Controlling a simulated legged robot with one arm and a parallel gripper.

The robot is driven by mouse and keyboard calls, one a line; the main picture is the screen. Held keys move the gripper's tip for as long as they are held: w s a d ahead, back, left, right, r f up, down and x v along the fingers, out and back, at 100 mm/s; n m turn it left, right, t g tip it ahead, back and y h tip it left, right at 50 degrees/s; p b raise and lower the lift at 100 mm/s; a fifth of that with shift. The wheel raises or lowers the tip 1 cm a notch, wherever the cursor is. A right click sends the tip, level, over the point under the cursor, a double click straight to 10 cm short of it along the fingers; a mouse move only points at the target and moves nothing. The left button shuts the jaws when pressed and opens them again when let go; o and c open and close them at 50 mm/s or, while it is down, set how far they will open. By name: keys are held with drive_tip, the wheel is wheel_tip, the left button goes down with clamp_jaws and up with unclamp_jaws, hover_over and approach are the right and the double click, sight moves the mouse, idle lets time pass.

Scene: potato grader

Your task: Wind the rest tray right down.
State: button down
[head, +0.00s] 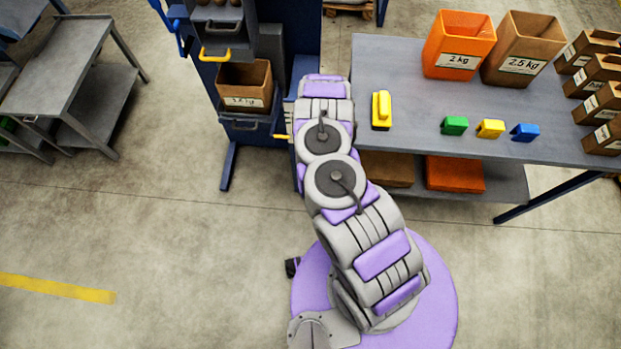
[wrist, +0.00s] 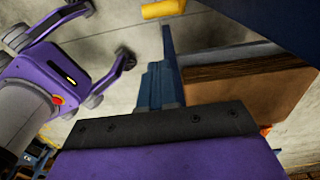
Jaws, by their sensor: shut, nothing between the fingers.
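The rest tray (head: 240,124) is a blue-grey ledge low on the blue grader frame in the head view. A brown box (head: 246,98) with a weight label stands on it. A small yellow grip (head: 281,137) shows just right of the tray, beside my arm. A yellow rod end, perhaps the same grip, shows at the top of the wrist view (wrist: 163,9), apart from my gripper. My gripper (wrist: 160,122) shows in the wrist view as a dark edge over purple; it is shut and empty. In the head view my arm hides it.
A grey bench (head: 385,80) at the right holds an orange bin (head: 458,42), a brown bin (head: 520,48) and small coloured blocks. A yellow drawer handle (head: 215,55) sits above the box. A grey cart (head: 62,62) stands left. The floor in front is clear.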

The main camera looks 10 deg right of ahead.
wheel_tip(320, 180, down, 13)
drive_tip(key=a+b, duration=0.2)
drive_tip(key=b, duration=0.4)
drive_tip(key=shift+w+a+r+b, duration=0.15)
drive_tip(key=shift+w+b, duration=0.15)
drive_tip(key=shift+w, duration=0.15)
drive_tip(key=shift+a+f, duration=0.2)
drive_tip(key=shift+f, duration=0.45)
drive_tip(key=shift+w+f, duration=0.1)
drive_tip(key=shift+f, duration=0.05)
drive_tip(key=shift+w+a+f+y, duration=0.15)
drive_tip(key=shift+a+f+y, duration=0.15)
drive_tip(key=shift+y, duration=0.4)
drive_tip(key=shift+a+f, duration=0.25)
drive_tip(key=shift+a, duration=0.15)
